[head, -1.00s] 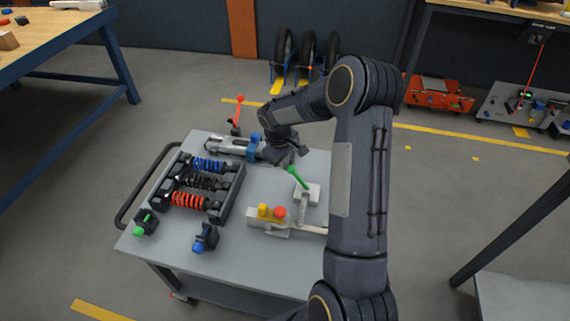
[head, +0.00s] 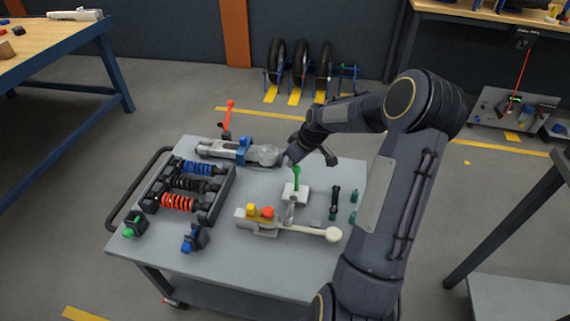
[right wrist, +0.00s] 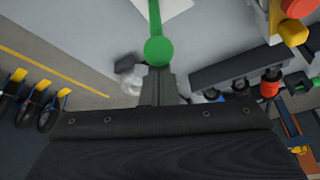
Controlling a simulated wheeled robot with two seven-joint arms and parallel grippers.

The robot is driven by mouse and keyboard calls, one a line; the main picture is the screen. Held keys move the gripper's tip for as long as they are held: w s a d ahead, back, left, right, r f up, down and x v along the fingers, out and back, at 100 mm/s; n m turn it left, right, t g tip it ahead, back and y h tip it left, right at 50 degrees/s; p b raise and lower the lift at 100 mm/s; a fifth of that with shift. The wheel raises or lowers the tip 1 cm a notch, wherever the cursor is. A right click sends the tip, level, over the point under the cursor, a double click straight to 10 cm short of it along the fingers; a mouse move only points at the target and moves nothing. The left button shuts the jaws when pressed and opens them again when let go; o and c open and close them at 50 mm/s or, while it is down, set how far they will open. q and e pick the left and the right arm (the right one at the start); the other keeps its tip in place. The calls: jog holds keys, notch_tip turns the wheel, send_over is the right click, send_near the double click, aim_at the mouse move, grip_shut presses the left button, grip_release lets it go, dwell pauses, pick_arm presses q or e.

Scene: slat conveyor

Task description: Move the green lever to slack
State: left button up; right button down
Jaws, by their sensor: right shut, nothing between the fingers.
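The green lever (head: 296,180) stands roughly upright on a small white block (head: 289,198) on the grey cart top. My right gripper (head: 287,162) is just behind and left of its round knob in the head view. In the right wrist view the shut fingertips (right wrist: 158,76) are right at the green knob (right wrist: 158,51), seemingly touching it, with nothing between them. No slack mark can be read. My left gripper is not in view.
A white-knobbed arm and a block with yellow and red buttons (head: 258,213) lie in front. A rack of coil springs (head: 209,211) is at left. A red-handled lever (head: 228,117) stands at the back.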

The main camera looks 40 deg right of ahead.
jog(key=s+d+f+t+y+b, duration=0.1)
jog(key=s+d+t+b, duration=0.1)
jog(key=s+d+b, duration=0.2)
jog(key=shift+s+d+f+y+b, duration=0.3)
jog(key=shift+s+d+f+b, duration=0.1)
jog(key=shift+s+b, duration=0.55)
jog(key=shift+s+f, duration=0.15)
jog(key=shift+s, duration=0.05)
jog(key=v, duration=0.8)
jog(key=shift+w+r+p, duration=0.2)
jog(key=shift+w+p, duration=0.1)
jog(key=shift+p, duration=0.1)
jog(key=shift+w+a, duration=0.1)
jog(key=shift+a, duration=0.2)
